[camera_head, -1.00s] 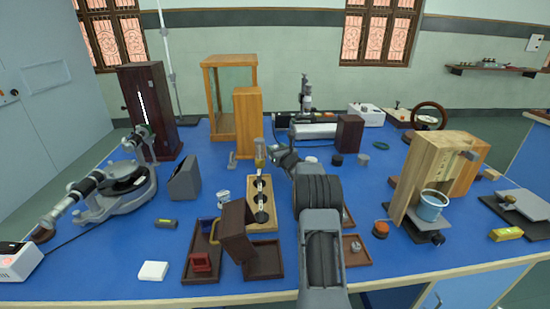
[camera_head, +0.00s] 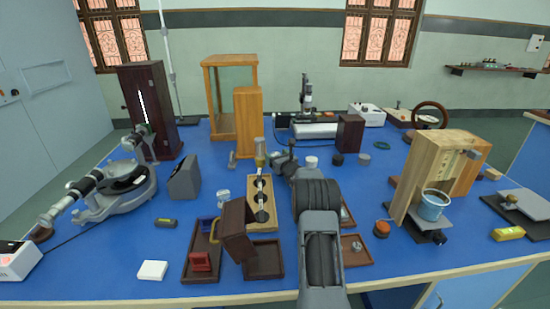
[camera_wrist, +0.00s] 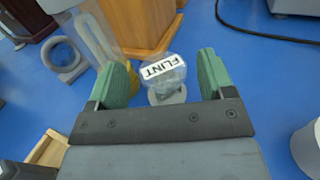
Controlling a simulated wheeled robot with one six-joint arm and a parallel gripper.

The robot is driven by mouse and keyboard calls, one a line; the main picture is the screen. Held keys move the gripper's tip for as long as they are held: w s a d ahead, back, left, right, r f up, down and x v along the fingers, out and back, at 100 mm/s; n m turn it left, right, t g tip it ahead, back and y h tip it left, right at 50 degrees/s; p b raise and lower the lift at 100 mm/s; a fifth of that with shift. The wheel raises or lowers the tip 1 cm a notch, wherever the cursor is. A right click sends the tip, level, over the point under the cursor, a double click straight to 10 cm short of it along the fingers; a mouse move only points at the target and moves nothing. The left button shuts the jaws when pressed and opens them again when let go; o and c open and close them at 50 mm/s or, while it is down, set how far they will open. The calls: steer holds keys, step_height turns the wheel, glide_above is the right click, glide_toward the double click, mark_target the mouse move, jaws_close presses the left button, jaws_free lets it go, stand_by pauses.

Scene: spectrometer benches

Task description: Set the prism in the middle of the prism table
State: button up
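A clear prism (camera_wrist: 166,72) with a white label reading FLINT shows in the wrist view, on or just in front of a small grey round base (camera_wrist: 168,96). My gripper (camera_wrist: 164,80) is open, with a green-padded finger on each side of the prism and a narrow gap to each. In the head view my gripper (camera_head: 281,158) is small, and the prism cannot be made out behind it. The spectrometer (camera_head: 112,197) stands at the left of the bench. A dark round plate at its middle looks like the prism table (camera_head: 128,183); its top looks empty.
A bottle with amber contents (camera_head: 260,153) stands just left of my gripper, near a tall wooden block (camera_head: 248,122). A white cylinder (camera_head: 311,162) is close on the right. Blue bench beside the spectrometer is fairly clear.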

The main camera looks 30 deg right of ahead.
mark_target(276, 155)
steer(key=shift+r, duration=0.15)
steer(key=s, duration=0.6)
steer(key=shift+a, duration=0.15)
steer(key=shift+s+a+r, duration=0.1)
steer(key=shift+s+r, duration=0.05)
steer(key=shift+s, duration=0.4)
steer(key=w+a+r+n+g+y+p, duration=0.1)
steer(key=a+r+n+g+y+p, duration=0.25)
steer(key=n, duration=0.55)
steer(key=a+r+n+g+y+p, duration=0.1)
steer(key=a+r+n+g+p, duration=0.2)
steer(key=r+n+p, duration=0.5)
steer(key=s+d+f+n+g+h, duration=0.1)
steer(key=d+f+n+h, duration=0.15)
steer(key=n, duration=0.65)
steer(key=d+f+n+g+h, duration=0.1)
steer(key=d+n+g+h, duration=0.15)
steer(key=n, duration=0.55)
steer(key=shift+t+y, duration=0.35)
steer(key=shift+t, duration=0.15)
steer(key=x, duration=0.4)
steer(key=d+x, duration=0.1)
steer(key=x, duration=0.1)
steer(key=shift+w+f+p, duration=0.1)
steer(key=shift+f+p, duration=0.2)
steer(key=shift+f, duration=0.1)
steer(key=shift+p+x, duration=1.05)
steer(key=shift+x, duration=2.3)
